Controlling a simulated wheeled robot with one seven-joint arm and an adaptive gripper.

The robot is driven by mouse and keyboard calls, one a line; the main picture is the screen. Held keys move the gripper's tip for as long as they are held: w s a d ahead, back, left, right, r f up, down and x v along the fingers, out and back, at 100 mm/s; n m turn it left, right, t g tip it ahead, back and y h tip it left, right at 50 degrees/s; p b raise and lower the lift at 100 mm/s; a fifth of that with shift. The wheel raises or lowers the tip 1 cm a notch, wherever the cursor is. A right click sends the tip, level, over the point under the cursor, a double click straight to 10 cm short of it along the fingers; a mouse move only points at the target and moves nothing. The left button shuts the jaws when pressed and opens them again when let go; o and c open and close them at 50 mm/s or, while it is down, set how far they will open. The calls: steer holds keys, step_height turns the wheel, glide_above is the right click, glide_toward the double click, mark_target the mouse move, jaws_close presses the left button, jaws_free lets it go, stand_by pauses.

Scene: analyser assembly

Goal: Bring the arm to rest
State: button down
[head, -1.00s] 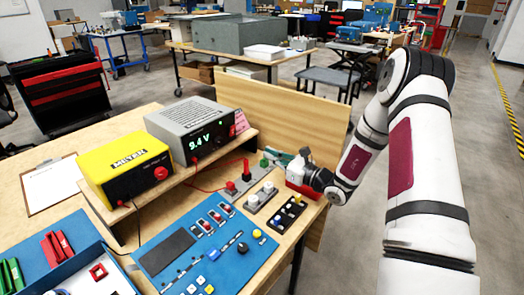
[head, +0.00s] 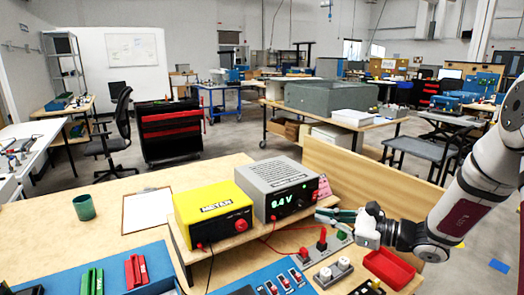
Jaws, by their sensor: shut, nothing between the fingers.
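My arm comes in from the right edge of the head view. My gripper (head: 322,215) points left, above the right end of the workbench, beside the grey power supply (head: 283,187). Its fingers are shut with nothing seen between them. Red and green parts of the small terminal blocks lie below and just behind the fingers in the picture.
A clipboard (head: 148,210) and green cup (head: 84,207) lie left. A blue panel (head: 262,284) is in front. A wooden board (head: 370,174) rises behind the gripper.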

steer(key=s+a+r+n+g+h+p, duration=0.1)
steer(key=s+a+r+n+g+h, duration=0.2)
steer(key=s, duration=0.4)
steer(key=s+a+r+n+g+p, duration=0.1)
steer(key=s+a+r+n+g, duration=0.2)
steer(key=s+n, duration=0.4)
steer(key=s+a+r+n+g+h, duration=0.2)
steer(key=s+r+n+g, duration=0.15)
steer(key=s, duration=0.45)
steer(key=s+d+r+n+t+h+p, duration=0.1)
steer(key=s+d+r+n+t+h, duration=0.1)
steer(key=s, duration=0.5)
steer(key=s+d+r+n+t+h+p, duration=0.2)
steer(key=s+d+r+n+h, duration=0.2)
steer(key=s+d+h, duration=0.3)
steer(key=shift+d+n, duration=0.65)
steer(key=shift+n, duration=0.2)
